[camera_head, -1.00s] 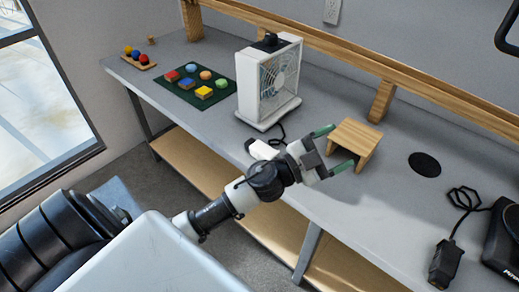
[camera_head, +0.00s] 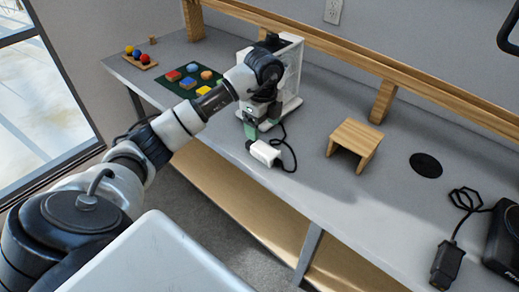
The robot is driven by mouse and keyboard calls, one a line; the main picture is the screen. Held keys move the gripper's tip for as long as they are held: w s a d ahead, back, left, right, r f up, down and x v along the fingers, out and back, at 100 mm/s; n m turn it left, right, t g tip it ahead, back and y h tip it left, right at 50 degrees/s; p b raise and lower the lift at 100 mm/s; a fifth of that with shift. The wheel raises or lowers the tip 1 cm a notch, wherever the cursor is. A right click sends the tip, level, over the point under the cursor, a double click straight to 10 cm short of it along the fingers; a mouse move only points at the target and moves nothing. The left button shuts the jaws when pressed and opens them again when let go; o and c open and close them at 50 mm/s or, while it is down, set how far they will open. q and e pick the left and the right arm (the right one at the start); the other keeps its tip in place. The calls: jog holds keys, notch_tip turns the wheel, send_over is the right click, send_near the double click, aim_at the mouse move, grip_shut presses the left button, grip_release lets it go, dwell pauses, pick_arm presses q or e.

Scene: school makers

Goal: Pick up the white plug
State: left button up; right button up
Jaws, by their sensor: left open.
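The white plug (camera_head: 264,153) lies on the grey table near its front edge, with a black cord curving from its right side up toward the white fan (camera_head: 292,75). My left gripper (camera_head: 260,128) points down just above and behind the plug, in front of the fan. Its greenish fingers are open and appear empty. The plug is apart from the fingers as far as I can tell. My arm hides part of the fan. My right gripper is not in view.
A small wooden stand (camera_head: 356,141) is right of the plug. A black disc (camera_head: 425,165) and a black power adapter (camera_head: 446,263) lie farther right. A dark green mat (camera_head: 172,86) with coloured blocks is at left. Bare table surrounds the stand.

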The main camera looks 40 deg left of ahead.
aim_at(266, 149)
pick_arm(q)
notch_tip(266, 149, down, 5)
jog(key=shift+d+r, duration=0.1)
jog(key=shift+w+d+f+p, duration=0.15)
jog(key=shift+d+f+p, duration=0.05)
jog(key=shift+f, duration=1.2)
jog(key=shift+w+d+f+p, duration=0.15)
jog(key=shift+f, duration=1.2)
jog(key=shift+c, duration=0.4)
jog(key=c, duration=1)
